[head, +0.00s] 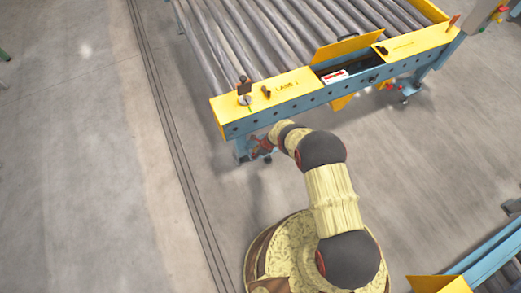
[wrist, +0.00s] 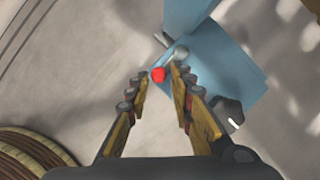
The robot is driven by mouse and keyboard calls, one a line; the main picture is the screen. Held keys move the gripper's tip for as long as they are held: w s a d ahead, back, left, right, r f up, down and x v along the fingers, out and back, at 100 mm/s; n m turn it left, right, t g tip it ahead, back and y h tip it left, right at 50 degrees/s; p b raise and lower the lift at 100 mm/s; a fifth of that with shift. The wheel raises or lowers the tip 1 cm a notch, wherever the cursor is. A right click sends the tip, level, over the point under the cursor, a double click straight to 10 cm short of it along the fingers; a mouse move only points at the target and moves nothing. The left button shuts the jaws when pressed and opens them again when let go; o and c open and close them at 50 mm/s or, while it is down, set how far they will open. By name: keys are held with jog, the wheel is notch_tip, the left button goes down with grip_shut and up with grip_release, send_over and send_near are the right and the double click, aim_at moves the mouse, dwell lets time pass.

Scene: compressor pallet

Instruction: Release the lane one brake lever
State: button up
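The yellow end cover marked LANE 1 (head: 285,88) tops the near end of a roller conveyor. At its left end stands a small post with a dark brown top on a pale round base (head: 244,99), with a short dark piece (head: 266,91) beside it. I cannot tell which part is the brake lever. My gripper is below the cover's left corner, by a blue leg, mostly hidden by my arm in the head view. In the wrist view my gripper (wrist: 159,80) is open. A red ball knob (wrist: 158,74) shows between its fingertips; contact cannot be told.
A blue plate (wrist: 215,65) with a grey ball and a dark bolt head lies just beyond the fingers. An open yellow flap (head: 347,47) stands right of LANE 1. Another blue-framed conveyor (head: 480,262) is at lower right. The floor at left is clear.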

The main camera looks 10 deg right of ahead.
jog(key=v, duration=1)
jog(key=shift+d+r, duration=0.15)
dwell(0.4)
